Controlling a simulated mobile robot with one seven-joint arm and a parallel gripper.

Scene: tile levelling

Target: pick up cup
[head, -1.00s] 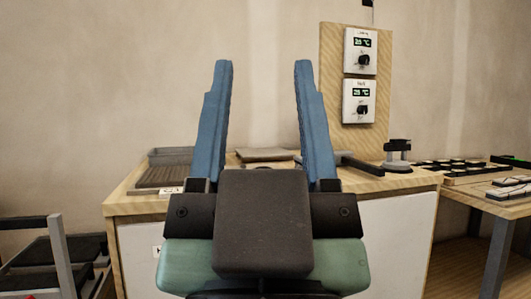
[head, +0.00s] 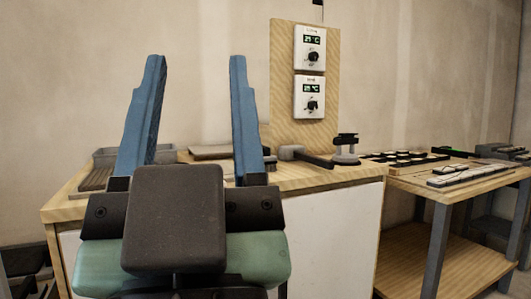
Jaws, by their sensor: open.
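My gripper (head: 197,62) is open and empty in the head view. No plain drinking cup is visible. A small grey device with a round base and black top, possibly a suction cup (head: 345,153), stands upright on the wooden cabinet top (head: 300,177) near its right end. It is to the right of my gripper and apart from it. My fingers and gripper body hide part of the cabinet top.
A dark tool (head: 303,155) lies left of the grey device. A grey tray (head: 121,154) is at the back left. A lower wooden table (head: 451,184) with several tiles stands right. A panel (head: 275,85) with two temperature controllers rises behind the cabinet.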

